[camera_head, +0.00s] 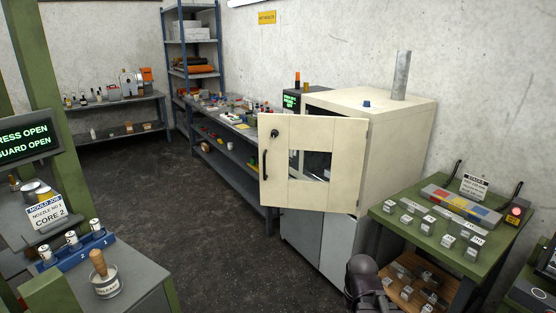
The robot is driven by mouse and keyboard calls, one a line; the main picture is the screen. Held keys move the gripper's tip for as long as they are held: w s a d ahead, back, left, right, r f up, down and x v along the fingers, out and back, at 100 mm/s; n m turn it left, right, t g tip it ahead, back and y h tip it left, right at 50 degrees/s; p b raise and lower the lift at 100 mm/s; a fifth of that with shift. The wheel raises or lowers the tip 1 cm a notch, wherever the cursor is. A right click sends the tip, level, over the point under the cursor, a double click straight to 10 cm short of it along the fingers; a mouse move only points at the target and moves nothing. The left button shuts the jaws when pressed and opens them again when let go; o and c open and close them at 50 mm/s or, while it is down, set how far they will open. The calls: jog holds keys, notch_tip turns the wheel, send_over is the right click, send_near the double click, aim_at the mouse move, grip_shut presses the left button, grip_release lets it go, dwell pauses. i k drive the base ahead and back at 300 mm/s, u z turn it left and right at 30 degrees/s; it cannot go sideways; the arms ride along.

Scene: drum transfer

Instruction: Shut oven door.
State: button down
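The oven (396,139) is a cream cabinet with a metal flue on top, standing against the back wall at the right of centre. Its cream door (343,163) is swung open towards me, with a small window and a dark handle (265,164) on its left edge. The oven's inside is mostly hidden behind the door. A dark rounded part of my own arm (367,275) shows at the bottom, below and right of the door and apart from it. My gripper's fingers are not visible.
A green table (412,241) with metal blocks stands right of the oven. A long bench (243,146) with parts runs behind the door. A grey bench (135,288) with a pot is at lower left. The dark floor (185,196) between is clear.

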aim_at(345, 137)
jog(key=u, duration=0.05)
jog(key=i, duration=1.3)
jog(key=u, duration=0.05)
